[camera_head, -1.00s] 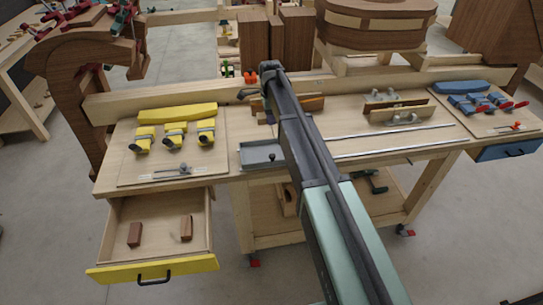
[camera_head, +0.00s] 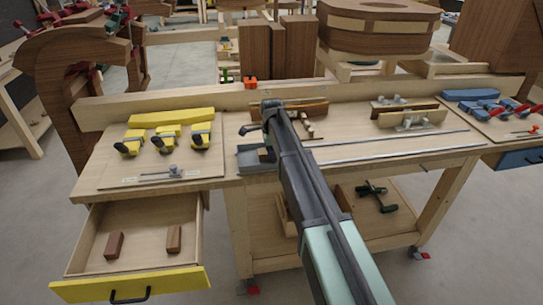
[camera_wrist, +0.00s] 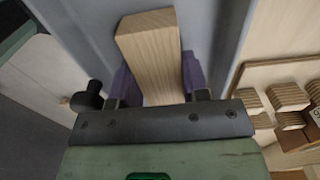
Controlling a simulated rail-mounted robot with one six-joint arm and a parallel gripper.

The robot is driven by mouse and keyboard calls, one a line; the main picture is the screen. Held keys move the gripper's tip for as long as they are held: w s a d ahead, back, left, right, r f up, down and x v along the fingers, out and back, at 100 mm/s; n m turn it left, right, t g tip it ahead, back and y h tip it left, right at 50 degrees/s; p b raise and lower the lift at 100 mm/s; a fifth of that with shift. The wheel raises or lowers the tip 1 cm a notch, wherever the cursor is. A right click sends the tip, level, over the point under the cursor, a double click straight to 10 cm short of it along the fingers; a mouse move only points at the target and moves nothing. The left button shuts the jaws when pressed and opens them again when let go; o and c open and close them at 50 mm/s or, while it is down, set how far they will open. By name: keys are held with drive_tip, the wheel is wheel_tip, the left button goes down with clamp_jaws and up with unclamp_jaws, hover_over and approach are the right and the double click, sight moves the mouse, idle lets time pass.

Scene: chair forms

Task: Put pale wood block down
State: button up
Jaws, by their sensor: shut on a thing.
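My gripper (camera_wrist: 158,82) is shut on the pale wood block (camera_wrist: 150,52), with a purple pad on each side of it in the wrist view. The block points away from the wrist, over a grey surface that looks like the grey tray (camera_wrist: 211,30). In the head view, the grey tray (camera_head: 247,162) sits at the bench's front edge, partly hidden by my arm. I cannot tell whether the block touches the tray floor.
An open drawer (camera_head: 130,285) with two brown blocks (camera_head: 174,239) is at lower left. Yellow clamps (camera_head: 165,140) lie on the left board. Metal rods (camera_head: 390,146) lie to the right. In the wrist view, layered wooden pieces (camera_wrist: 288,96) stand right of the tray.

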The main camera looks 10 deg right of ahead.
drive_tip(key=shift+f, duration=0.1)
drive_tip(key=o, duration=0.9)
drive_tip(key=shift+o, duration=0.2)
wheel_tip(320, 180, up, 13)
drive_tip(key=p, duration=1.2)
drive_tip(key=s+n, duration=1.8)
drive_tip(key=s, duration=1.5)
drive_tip(key=shift+f, duration=0.4)
